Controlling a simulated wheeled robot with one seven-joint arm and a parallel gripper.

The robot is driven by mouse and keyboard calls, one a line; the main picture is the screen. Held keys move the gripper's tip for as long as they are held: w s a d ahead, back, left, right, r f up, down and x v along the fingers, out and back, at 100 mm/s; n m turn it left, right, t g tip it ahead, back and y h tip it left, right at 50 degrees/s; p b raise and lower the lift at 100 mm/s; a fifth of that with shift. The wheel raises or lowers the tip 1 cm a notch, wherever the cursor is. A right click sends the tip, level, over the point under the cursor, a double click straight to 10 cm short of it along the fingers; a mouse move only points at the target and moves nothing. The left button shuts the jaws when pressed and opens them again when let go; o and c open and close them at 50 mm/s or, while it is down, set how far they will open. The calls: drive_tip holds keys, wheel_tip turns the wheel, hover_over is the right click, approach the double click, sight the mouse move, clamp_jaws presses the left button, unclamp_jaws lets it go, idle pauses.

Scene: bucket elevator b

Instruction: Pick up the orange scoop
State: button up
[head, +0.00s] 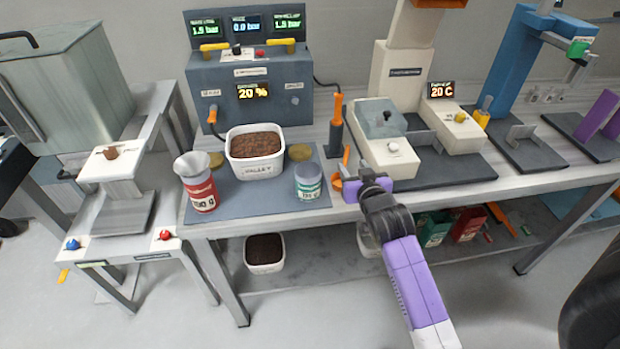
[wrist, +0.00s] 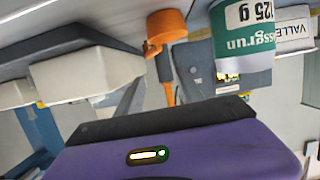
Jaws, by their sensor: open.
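The orange scoop (head: 337,182) lies at the bench's front edge, just right of the teal-and-white tub, its orange handle rising behind it. In the wrist view, which looks upside down, the scoop (wrist: 166,27) shows at top centre, beside the tub labelled 125 g (wrist: 246,30). My gripper (head: 366,178) is open and empty, just right of the scoop in the head view. It appears apart from the scoop, though the exact gap is hard to judge. Purple and dark parts of my gripper fill the bottom of the wrist view. My gripper partly covers the bench there.
The tub (head: 308,182), a brown-filled white container (head: 255,155) and a red can (head: 200,190) stand on a dark mat (head: 245,205). A dark holder with an upright orange-handled tool (head: 337,108) stands behind the scoop. A white machine (head: 390,150) stands to the right.

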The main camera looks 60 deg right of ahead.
sight(345, 164)
drive_tip(key=shift+s+a+f+g+y, duration=0.1)
drive_tip(key=shift+a+f+g+y, duration=0.05)
drive_tip(key=shift+f, duration=0.35)
drive_tip(key=shift+s+a+f+g+y, duration=0.1)
drive_tip(key=shift+a+f+g+y, duration=0.05)
drive_tip(key=shift+f, duration=0.3)
drive_tip(key=shift+w+d+f, duration=0.1)
drive_tip(key=shift+w+f, duration=0.1)
drive_tip(key=x, duration=0.2)
drive_tip(key=shift+w+d, duration=0.2)
drive_tip(key=shift+p+x, duration=0.55)
drive_tip(key=shift+x, duration=1.8)
drive_tip(key=shift+s+d, duration=0.1)
drive_tip(key=shift+s, duration=0.1)
clamp_jaws()
